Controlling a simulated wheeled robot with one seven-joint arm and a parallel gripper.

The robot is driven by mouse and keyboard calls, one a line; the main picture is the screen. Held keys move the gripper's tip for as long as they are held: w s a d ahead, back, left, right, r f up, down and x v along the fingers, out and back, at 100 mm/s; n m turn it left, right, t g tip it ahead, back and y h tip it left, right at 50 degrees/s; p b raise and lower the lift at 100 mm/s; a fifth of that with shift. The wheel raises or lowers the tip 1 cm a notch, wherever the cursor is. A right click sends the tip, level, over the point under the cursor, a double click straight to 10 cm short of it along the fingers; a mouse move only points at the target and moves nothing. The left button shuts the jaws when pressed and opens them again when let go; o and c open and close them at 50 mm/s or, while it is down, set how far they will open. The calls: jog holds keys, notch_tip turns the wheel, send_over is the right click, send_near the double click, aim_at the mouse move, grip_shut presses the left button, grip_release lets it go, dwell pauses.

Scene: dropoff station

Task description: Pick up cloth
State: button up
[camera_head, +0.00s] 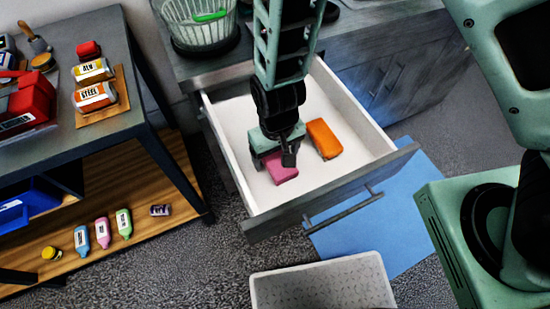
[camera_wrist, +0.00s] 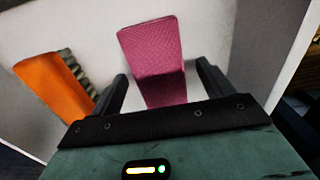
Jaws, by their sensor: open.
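The cloth (camera_head: 283,172) looks like a folded pink piece with a woven texture. It lies on the white floor of the open drawer (camera_head: 235,130). In the wrist view the cloth (camera_wrist: 152,48) shows between and beyond my two fingers. My gripper (camera_head: 274,160) is inside the drawer, over the cloth, and hides part of it in the head view. In the wrist view my gripper (camera_wrist: 162,80) is open, with one finger on each side of the cloth. I cannot tell whether the fingers touch it.
An orange brush or sponge (camera_head: 324,139) lies right of the cloth; it also shows in the wrist view (camera_wrist: 52,84). Drawer walls surround both. A workbench (camera_head: 60,135) stands left, a basket (camera_head: 200,30) on the counter behind. A grey bin (camera_head: 325,283) is in front.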

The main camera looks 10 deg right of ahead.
aim_at(276, 158)
jog(key=c, duration=1.1)
jog(key=shift+o, duration=0.2)
notch_tip(276, 158, up, 10)
jog(key=shift+p, duration=0.3)
